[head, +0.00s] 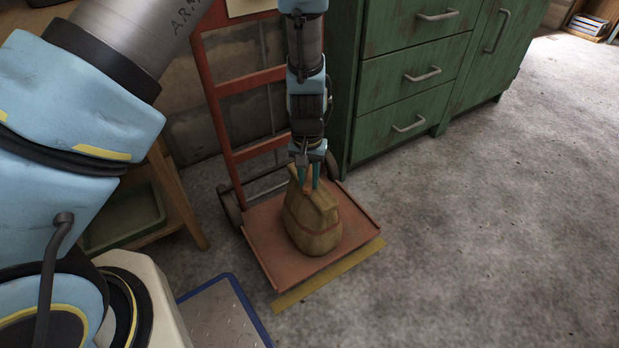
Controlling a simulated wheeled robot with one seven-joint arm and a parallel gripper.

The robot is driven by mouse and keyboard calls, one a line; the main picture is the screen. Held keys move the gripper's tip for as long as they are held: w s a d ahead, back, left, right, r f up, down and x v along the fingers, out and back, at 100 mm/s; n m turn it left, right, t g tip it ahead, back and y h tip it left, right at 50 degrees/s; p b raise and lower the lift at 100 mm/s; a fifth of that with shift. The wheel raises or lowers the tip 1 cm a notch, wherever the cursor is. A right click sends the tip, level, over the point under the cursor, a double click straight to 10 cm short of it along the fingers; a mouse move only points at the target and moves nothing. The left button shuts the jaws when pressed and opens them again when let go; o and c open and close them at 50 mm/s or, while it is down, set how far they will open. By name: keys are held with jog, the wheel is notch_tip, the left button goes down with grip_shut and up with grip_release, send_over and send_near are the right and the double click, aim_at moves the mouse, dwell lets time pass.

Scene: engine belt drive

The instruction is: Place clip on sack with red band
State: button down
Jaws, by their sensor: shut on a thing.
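The tan sack (308,222) stands upright on the base plate of a red hand truck (266,243). A reddish band (318,232) runs around its lower part. My gripper (309,182) points down at the top of the sack, with its teal fingertips right at the sack's upper edge. It is shut on a small orange-red piece, which looks like the clip (308,184). The fingers mostly hide it, and I cannot tell whether it grips the sack.
A green drawer cabinet (412,80) stands close behind on the right. A wooden shelf (178,190) with a green tray (125,218) is at left. A yellow strip (330,274) lies along the plate's front. The floor at right is clear.

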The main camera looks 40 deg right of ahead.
aim_at(310, 182)
jog(key=c, duration=0.7)
grip_release()
jog(key=shift+s+d, duration=0.1)
jog(key=shift+s, duration=0.05)
notch_tip(310, 182, up, 12)
jog(key=p, duration=0.4)
jog(key=w+a+r+n, duration=0.2)
jog(key=w+a+r, duration=0.3)
jog(key=a, duration=0.5)
jog(key=w+a+r+n, duration=0.3)
jog(key=w+a+r, duration=0.25)
jog(key=a, duration=0.45)
jog(key=s+a+r+n, duration=0.1)
jog(key=a, duration=0.5)
jog(key=a+r+n+t, duration=0.1)
jog(key=a+r, duration=0.1)
jog(key=a, duration=0.5)
jog(key=s+a+r+n, duration=0.1)
jog(key=a+r, duration=0.1)
jog(key=a, duration=0.4)
jog(key=shift+s+a+r+n+t, duration=0.1)
jog(key=shift+s+a+n+t, duration=0.2)
jog(key=shift+s, duration=0.05)
jog(key=shift+r, duration=0.1)
